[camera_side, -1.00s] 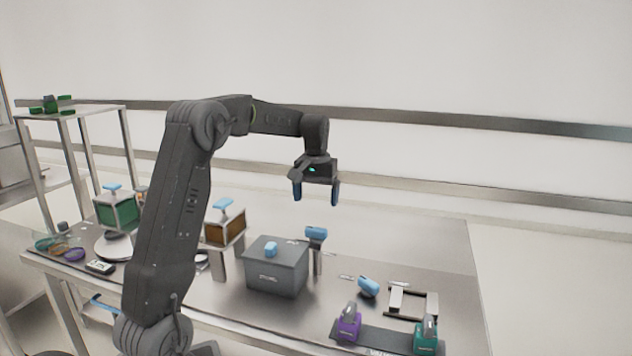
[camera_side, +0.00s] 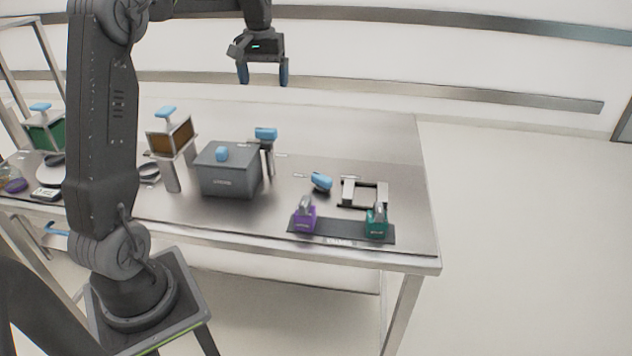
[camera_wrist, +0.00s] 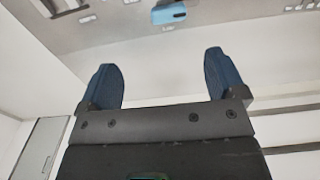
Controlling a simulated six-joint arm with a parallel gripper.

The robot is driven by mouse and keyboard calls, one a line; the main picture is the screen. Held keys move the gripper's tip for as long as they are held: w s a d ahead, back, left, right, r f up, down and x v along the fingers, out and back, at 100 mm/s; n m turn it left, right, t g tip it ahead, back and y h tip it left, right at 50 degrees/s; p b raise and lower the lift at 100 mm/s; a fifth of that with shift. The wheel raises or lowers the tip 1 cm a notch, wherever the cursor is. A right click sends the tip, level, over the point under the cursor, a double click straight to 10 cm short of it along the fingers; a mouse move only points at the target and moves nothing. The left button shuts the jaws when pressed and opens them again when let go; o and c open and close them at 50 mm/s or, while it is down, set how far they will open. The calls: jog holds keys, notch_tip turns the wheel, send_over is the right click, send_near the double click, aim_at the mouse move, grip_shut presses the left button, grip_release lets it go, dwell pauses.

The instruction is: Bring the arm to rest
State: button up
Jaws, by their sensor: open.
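My gripper (camera_side: 264,72) hangs in the air above the back of the table, fingers pointing down. Its two blue fingers are apart with nothing between them. In the wrist view the open fingers (camera_wrist: 164,80) are also empty. A blue-topped stand (camera_side: 266,135) is on the table below the gripper, well clear of it. A blue-handled piece shows near the top of the wrist view (camera_wrist: 170,13).
A grey lidded box (camera_side: 230,178) with a blue knob stands mid-table. A brown-sided bin (camera_side: 170,138) is left of it. Purple (camera_side: 303,218) and teal (camera_side: 376,223) items sit on a dark strip (camera_side: 340,230). A blue item (camera_side: 320,182) lies nearby. The table's back right is clear.

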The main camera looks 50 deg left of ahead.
jog(key=s+d+r+m+t, duration=0.15)
jog(key=s+d, duration=0.25)
jog(key=d, duration=0.5)
jog(key=s+d+r+m+t, duration=0.1)
jog(key=s+d+m, duration=0.25)
jog(key=d, duration=0.65)
jog(key=s+d+f+m+t, duration=0.3)
jog(key=s+d+f, duration=0.2)
jog(key=s+d, duration=0.4)
jog(key=shift+s+f+m, duration=0.3)
jog(key=shift+s+m, duration=0.1)
jog(key=shift+s, duration=0.95)
